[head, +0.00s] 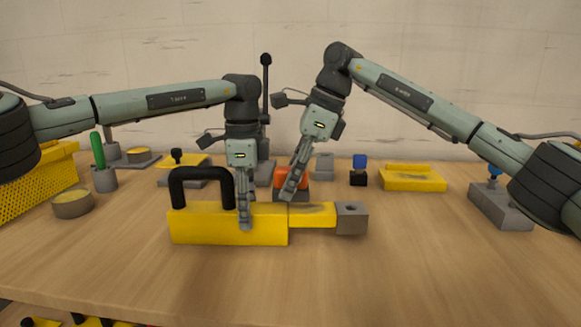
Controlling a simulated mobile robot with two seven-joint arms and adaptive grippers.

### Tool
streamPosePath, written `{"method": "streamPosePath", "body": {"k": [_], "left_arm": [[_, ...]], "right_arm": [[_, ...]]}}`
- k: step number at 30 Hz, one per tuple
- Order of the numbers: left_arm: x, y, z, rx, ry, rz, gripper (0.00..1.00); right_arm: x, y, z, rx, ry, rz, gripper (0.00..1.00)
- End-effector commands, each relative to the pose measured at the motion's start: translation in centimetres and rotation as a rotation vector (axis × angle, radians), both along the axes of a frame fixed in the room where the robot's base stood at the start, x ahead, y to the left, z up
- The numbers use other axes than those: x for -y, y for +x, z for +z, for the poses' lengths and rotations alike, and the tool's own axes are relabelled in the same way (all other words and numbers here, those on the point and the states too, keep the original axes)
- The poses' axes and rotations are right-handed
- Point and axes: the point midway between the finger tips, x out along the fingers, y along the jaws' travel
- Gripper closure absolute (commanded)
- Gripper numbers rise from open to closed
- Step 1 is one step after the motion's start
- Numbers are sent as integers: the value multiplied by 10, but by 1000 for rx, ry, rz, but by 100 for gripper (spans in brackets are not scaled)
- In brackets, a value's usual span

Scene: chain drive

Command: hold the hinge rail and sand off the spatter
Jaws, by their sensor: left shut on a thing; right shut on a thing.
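The hinge rail appears to be the long yellow bar (205,228) lying across the front middle of the table, with a black arched handle (200,178) on its left part. A narrower yellow length and a grey end block (351,220) continue it to the right. My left gripper (245,226) is shut on the bar near its middle, its fingers pointing down over the top and front. My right gripper (288,194) is shut on an orange block with a dark base (293,177), just behind the bar's middle. Its fingers partly hide the block. I cannot make out spatter.
At the left stand a perforated yellow box (40,188), a round tin (73,204) and a cup with a green stick (103,176). Behind are a blue-topped piece (359,170) and a yellow tray (412,180). The front right table is clear.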

Motion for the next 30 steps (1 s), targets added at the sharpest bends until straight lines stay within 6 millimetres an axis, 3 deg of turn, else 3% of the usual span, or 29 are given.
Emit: {"method": "streamPosePath", "body": {"k": [7,30], "left_arm": [[0,1,1,2,-1,1,100],[0,1,1,2,-1,1,100]], "right_arm": [[6,0,-23,-1,1,-3,93],[76,0,-23,-1,0,-3,93]]}}
